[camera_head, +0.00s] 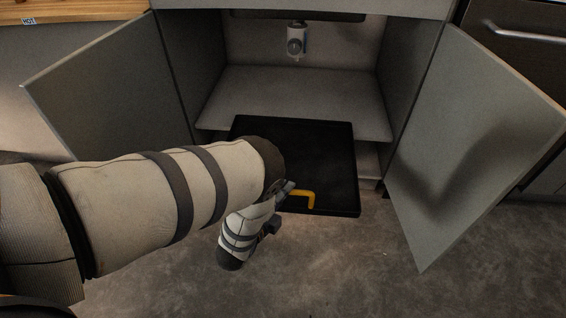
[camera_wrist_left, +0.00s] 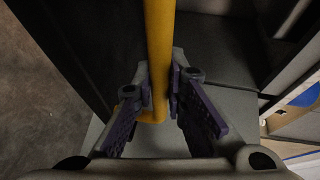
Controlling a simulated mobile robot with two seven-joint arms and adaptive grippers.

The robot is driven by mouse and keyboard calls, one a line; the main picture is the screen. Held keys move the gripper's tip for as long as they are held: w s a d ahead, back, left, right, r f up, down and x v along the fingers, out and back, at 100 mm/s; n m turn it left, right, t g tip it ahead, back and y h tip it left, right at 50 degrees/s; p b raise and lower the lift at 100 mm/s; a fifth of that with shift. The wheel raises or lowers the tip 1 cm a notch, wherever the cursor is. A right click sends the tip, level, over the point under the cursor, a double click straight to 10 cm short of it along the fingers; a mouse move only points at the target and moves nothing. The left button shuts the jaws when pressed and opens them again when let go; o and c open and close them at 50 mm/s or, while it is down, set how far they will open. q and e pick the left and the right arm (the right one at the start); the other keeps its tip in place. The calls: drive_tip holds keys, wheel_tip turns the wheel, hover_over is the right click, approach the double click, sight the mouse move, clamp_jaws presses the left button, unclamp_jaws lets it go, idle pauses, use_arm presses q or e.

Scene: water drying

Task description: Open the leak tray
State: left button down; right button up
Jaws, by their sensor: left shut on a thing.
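The leak tray (camera_head: 310,150) is a flat black tray low under the sink cabinet. It sticks out past the cabinet's front between the two open doors. A yellow handle (camera_head: 308,193) is on its front edge. My left gripper (camera_head: 288,188) is at that handle. In the left wrist view the yellow handle (camera_wrist_left: 158,60) runs between the two fingers of my left gripper (camera_wrist_left: 160,100), which are shut on it. My left arm hides the tray's left front part. My right gripper is in neither view.
The left cabinet door (camera_head: 110,90) and the right cabinet door (camera_head: 470,140) both stand open. A cabinet shelf (camera_head: 300,95) is above the tray, and a drain fitting (camera_head: 295,42) hangs above it. The floor (camera_head: 350,265) in front is clear.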

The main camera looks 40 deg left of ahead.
use_arm(q)
drive_tip(key=c, duration=1.6)
unclamp_jaws()
drive_tip(key=v, duration=1.2)
drive_tip(key=shift+a, duration=0.1)
